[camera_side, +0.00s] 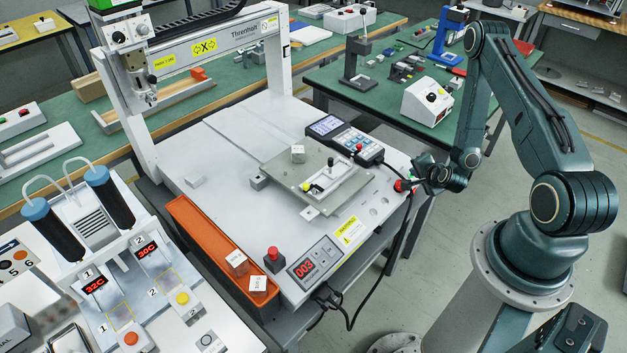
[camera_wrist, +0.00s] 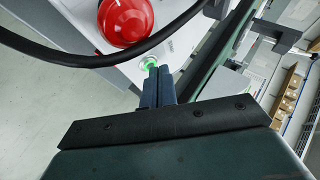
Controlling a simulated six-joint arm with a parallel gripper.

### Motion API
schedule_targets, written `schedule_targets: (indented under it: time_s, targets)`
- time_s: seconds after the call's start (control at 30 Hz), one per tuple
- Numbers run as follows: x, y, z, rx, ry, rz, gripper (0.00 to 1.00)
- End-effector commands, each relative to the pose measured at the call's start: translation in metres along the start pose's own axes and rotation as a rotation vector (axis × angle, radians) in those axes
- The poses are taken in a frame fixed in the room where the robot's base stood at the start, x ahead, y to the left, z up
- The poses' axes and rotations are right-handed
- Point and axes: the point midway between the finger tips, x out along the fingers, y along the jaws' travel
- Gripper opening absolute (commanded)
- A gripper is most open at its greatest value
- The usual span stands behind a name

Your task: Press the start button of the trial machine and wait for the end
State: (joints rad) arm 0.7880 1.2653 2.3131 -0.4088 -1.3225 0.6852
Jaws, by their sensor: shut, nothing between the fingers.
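The gantry machine (camera_side: 215,160) stands in the middle of the side view, with a white deck and a crossbeam. On its right front edge is a red mushroom button (camera_side: 402,185), large in the wrist view (camera_wrist: 125,20). My gripper (camera_side: 418,188) is at that edge. In the wrist view its shut, empty fingertips (camera_wrist: 153,69) are right at the green button; I cannot tell whether they touch or press it.
A black cable (camera_wrist: 90,60) crosses the wrist view close to the fingers. A keypad pendant (camera_side: 345,138) and a fixture plate (camera_side: 310,180) lie on the deck. A display (camera_side: 303,267) reads 003, with another red button (camera_side: 272,254) beside it. An orange tray (camera_side: 215,245) lies left.

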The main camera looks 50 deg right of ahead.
Motion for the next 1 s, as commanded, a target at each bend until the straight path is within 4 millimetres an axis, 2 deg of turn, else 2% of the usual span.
schedule_targets:
  time_s: [0.47, 1.0]
  targets:
    - [0.002, 0.001, 0.001, 0.000, 0.000, 0.000, 0.00]
    - [-0.009, -0.004, -0.005, 0.001, 0.000, 0.001, 0.00]
